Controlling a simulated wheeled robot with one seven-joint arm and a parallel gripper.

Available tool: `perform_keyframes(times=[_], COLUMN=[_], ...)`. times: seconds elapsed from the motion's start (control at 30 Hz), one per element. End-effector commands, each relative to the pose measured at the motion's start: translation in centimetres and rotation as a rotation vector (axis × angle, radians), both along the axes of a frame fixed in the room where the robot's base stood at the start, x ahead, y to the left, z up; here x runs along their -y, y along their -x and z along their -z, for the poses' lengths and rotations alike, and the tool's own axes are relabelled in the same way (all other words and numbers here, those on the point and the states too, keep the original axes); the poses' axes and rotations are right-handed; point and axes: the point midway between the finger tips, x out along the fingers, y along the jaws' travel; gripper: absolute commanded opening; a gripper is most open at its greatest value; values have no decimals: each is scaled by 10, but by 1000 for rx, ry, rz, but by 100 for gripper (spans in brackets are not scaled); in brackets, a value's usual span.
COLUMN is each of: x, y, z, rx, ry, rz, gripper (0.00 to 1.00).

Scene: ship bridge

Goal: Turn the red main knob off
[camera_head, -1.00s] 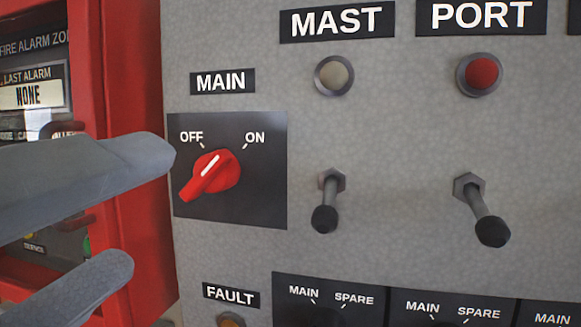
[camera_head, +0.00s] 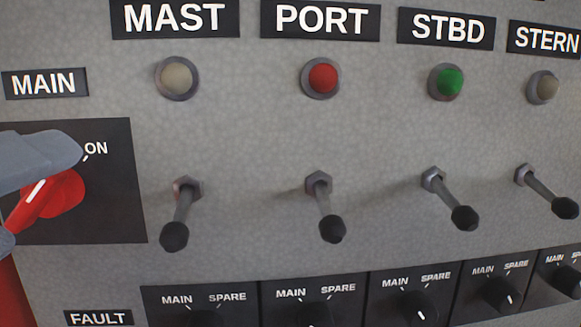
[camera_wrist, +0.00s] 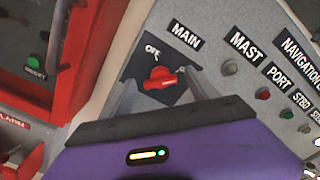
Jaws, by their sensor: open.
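The red main knob (camera_head: 62,197) sits on a dark square plate (camera_head: 112,205) under the MAIN label (camera_head: 45,83). Its white line slants up and right toward ON in the head view; the OFF label is hidden there by my finger. My gripper (camera_head: 40,196) is open at the left edge, one finger across the knob's upper part and the other at its lower left. In the wrist view, my gripper's fingers (camera_wrist: 163,90) stand on either side of the knob (camera_wrist: 161,80), with OFF visible above it. I cannot tell whether they touch it.
Right of the knob are several toggle levers, including the one under MAST (camera_head: 175,235), with indicator lamps above; PORT's lamp (camera_head: 323,78) is red and STBD's (camera_head: 449,82) green. Small MAIN/SPARE knobs line the bottom. A red fire alarm box (camera_wrist: 75,45) stands at left.

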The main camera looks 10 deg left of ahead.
Motion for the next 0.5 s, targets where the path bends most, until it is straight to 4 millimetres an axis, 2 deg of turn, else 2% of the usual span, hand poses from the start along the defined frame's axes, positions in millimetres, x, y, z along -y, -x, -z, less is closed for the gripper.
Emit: perform_keyframes(times=[0.2,0.5], x=[0,0], y=[0,0], z=[0,0], rx=[1,1], ry=[1,1], rz=[-1,-1], gripper=[67,8])
